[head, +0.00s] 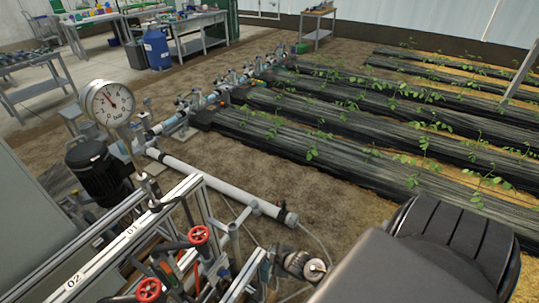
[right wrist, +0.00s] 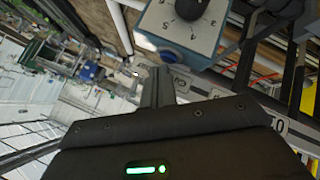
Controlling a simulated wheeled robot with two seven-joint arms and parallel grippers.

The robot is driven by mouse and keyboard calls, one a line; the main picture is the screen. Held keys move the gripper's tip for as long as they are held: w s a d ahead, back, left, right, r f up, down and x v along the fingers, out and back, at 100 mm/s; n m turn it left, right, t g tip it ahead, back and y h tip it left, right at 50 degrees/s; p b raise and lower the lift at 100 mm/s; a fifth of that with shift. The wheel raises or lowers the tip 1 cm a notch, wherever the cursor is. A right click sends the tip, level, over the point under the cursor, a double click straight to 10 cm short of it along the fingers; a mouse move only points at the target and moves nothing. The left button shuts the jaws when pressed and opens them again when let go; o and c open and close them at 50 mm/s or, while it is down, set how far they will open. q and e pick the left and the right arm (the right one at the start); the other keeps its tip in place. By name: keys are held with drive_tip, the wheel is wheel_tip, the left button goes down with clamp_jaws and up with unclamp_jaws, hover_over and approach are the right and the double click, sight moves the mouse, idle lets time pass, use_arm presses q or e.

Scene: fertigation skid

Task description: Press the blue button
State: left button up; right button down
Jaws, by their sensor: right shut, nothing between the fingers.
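In the right wrist view a box with a white dial face and a black knob (right wrist: 192,14) hangs at the top. Its near side is blue, and a small round dark-blue part, which looks like the blue button (right wrist: 169,57), sits on that side. My right gripper (right wrist: 158,74) is shut and empty. Its fingertips lie just below the button in the picture; I cannot tell whether they touch it. In the head view my right arm fills the lower right, and I cannot make out the button there. My left gripper is in neither view.
In the head view a pressure gauge (head: 109,103) stands at the left above a black motor (head: 95,168). Red handwheels (head: 199,235) sit on the pipework at the bottom. A white pipe (head: 217,183) crosses the middle. Plant beds (head: 340,160) lie behind.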

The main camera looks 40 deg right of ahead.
drive_tip(key=shift+f, duration=0.35)
idle(0.7)
drive_tip(key=shift+r, duration=0.15)
drive_tip(key=shift+r+p, duration=0.6)
drive_tip(key=shift+r, duration=0.05)
wheel_tip(320, 180, up, 5)
drive_tip(key=p, duration=0.5)
idle(1.1)
